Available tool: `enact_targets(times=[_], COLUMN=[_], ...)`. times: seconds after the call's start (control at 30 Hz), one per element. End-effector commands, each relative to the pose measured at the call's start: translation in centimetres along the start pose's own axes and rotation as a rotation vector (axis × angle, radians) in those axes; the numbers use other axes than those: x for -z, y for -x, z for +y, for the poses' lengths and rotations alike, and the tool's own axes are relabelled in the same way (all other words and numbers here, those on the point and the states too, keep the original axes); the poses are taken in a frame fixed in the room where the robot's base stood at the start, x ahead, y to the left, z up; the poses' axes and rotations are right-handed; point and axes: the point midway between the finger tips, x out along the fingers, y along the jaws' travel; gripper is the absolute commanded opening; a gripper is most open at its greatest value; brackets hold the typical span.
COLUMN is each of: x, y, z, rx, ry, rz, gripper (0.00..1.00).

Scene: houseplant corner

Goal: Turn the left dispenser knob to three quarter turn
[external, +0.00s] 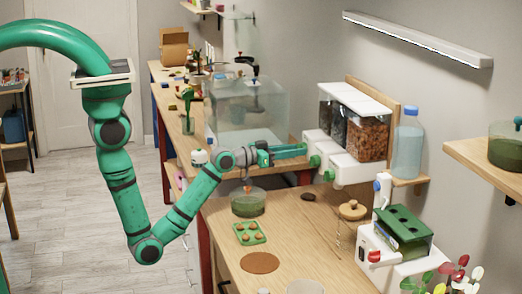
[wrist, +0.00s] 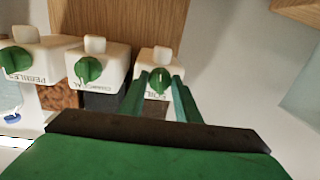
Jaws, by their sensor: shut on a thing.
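The dispenser unit (external: 352,122) hangs on the wall at the right in the external view, with white lids, clear bins and white spouts with green knobs. In the wrist view the spouts appear upside down. The left dispenser knob (wrist: 160,83) is green, on the spout marked SOIL, rightmost in the wrist view. My gripper (wrist: 162,76) is shut on it, a finger at each side; the knob's pale mark looks roughly upright in the picture. In the external view my gripper (external: 304,149) reaches the left spout and hides this knob.
The middle knob (wrist: 88,71) and the PEBBLES knob (wrist: 17,60) sit beside it. A glass tank (external: 245,112) stands behind my arm. A water bottle (external: 408,145) stands right of the dispensers. The bench below holds a green-filled bowl (external: 248,204) and a seedling tray (external: 250,233).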

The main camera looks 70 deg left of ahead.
Motion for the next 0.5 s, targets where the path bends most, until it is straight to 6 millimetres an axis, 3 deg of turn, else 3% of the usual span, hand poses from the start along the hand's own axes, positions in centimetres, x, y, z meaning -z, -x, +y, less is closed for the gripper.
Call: enact_targets(times=[0.5], x=[-0.29], y=[-0.01], z=[-0.23], rx=[0.007], ry=[-0.487], rz=[0.031], gripper=[0.07])
